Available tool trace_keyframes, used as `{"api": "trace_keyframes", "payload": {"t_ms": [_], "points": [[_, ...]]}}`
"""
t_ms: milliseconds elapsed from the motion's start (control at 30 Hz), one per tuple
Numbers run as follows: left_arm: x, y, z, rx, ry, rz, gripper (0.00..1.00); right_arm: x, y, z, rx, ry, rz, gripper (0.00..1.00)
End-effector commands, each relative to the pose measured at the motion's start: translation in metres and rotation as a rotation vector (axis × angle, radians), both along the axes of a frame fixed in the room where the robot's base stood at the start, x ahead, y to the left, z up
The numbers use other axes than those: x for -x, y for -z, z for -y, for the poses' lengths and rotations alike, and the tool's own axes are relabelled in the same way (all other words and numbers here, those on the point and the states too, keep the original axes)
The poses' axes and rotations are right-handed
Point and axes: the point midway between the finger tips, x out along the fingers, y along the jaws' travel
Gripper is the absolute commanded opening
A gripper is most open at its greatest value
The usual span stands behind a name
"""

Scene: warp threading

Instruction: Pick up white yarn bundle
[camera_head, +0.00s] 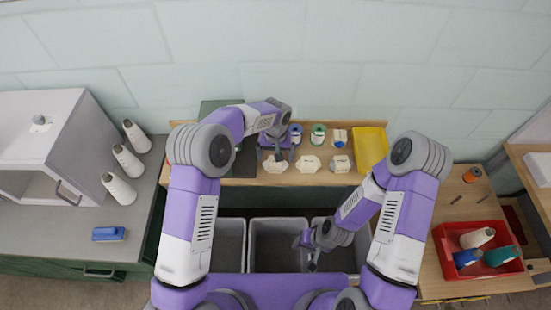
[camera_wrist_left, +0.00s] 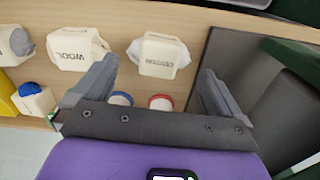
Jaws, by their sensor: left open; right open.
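A cream box lettered COTTON (camera_wrist_left: 158,55) with white stuff showing at its edge lies just ahead of my left gripper (camera_wrist_left: 157,88) in the left wrist view. I cannot tell for certain whether that white stuff is the yarn bundle. The left gripper is open and empty, its fingers spread around the line to the box, apart from it. In the head view the cotton box (camera_head: 275,164) sits on the wooden shelf beside the left gripper (camera_head: 279,152). My right gripper (camera_head: 309,251) is open over the grey bins.
A WOOL box (camera_head: 308,163), a third box (camera_head: 340,163), small spools (camera_head: 318,134) and a yellow tray (camera_head: 371,148) share the shelf. White cones (camera_head: 118,188) stand on the left counter. A red tray (camera_head: 447,243) holds spools at right. Grey bins (camera_head: 278,222) lie below the shelf.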

Motion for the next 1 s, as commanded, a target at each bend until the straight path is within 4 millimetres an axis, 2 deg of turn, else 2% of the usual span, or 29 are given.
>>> {"api": "trace_keyframes", "payload": {"t_ms": [333, 633, 867, 1000], "points": [[-0.002, 0.048, -0.001, 0.001, -0.001, -0.002, 1.00, -0.001, -0.005, 0.000, 0.000, 0.001, 0.002, 0.43], [-0.002, 0.054, 0.000, 0.002, -0.001, 0.001, 1.00, 0.000, -0.006, 0.000, 0.000, 0.000, 0.001, 0.43], [-0.002, 0.054, -0.001, 0.002, 0.000, 0.001, 0.66, -0.001, -0.006, 0.000, 0.000, 0.001, 0.002, 0.43], [-0.002, 0.054, -0.001, 0.002, 0.000, 0.001, 0.63, -0.001, -0.006, 0.000, 0.000, 0.001, 0.002, 0.43]]}}
